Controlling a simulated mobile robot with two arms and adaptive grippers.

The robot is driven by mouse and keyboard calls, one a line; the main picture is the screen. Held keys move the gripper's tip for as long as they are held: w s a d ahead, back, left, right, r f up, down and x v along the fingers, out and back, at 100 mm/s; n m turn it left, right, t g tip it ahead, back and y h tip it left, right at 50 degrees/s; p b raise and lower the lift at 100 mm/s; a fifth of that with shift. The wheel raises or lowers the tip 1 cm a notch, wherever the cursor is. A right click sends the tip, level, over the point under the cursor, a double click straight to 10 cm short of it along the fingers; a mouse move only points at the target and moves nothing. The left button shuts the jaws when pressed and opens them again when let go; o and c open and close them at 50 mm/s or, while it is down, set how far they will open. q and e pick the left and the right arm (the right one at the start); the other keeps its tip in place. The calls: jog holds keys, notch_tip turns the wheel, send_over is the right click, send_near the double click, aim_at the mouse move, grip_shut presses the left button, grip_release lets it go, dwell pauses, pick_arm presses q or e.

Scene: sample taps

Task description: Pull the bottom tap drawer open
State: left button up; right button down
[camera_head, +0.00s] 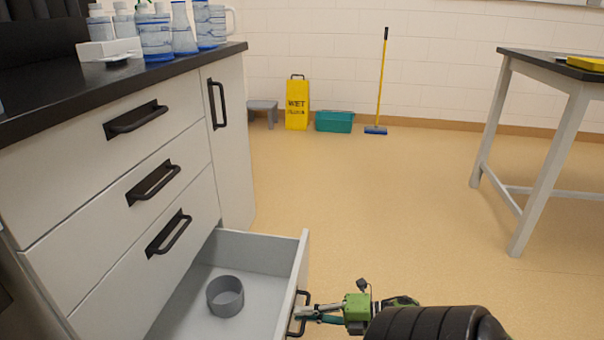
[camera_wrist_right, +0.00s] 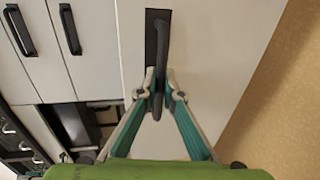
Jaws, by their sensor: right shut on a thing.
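The bottom drawer (camera_head: 262,254) of the white cabinet stands pulled out in the head view, with its inside showing. A grey round cup or ring (camera_head: 225,296) lies on its floor. The drawer's black handle (camera_head: 298,313) is on its front panel. My right gripper (camera_head: 303,313) is at this handle, coming from the right. In the right wrist view the teal-sided fingers (camera_wrist_right: 158,98) are shut on the black handle (camera_wrist_right: 161,50). My left gripper is not in view.
The closed drawers above have black handles (camera_head: 168,232). Glassware (camera_head: 157,38) stands on the dark countertop (camera_head: 60,90). A yellow wet-floor sign (camera_head: 297,105), a teal bin (camera_head: 334,122) and a broom (camera_head: 381,80) stand at the far wall. A table (camera_head: 545,160) is at right. The floor between is clear.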

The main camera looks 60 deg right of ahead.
jog(key=c, duration=2.5)
grip_release()
jog(key=v, duration=1.2)
jog(key=shift+f, duration=0.1)
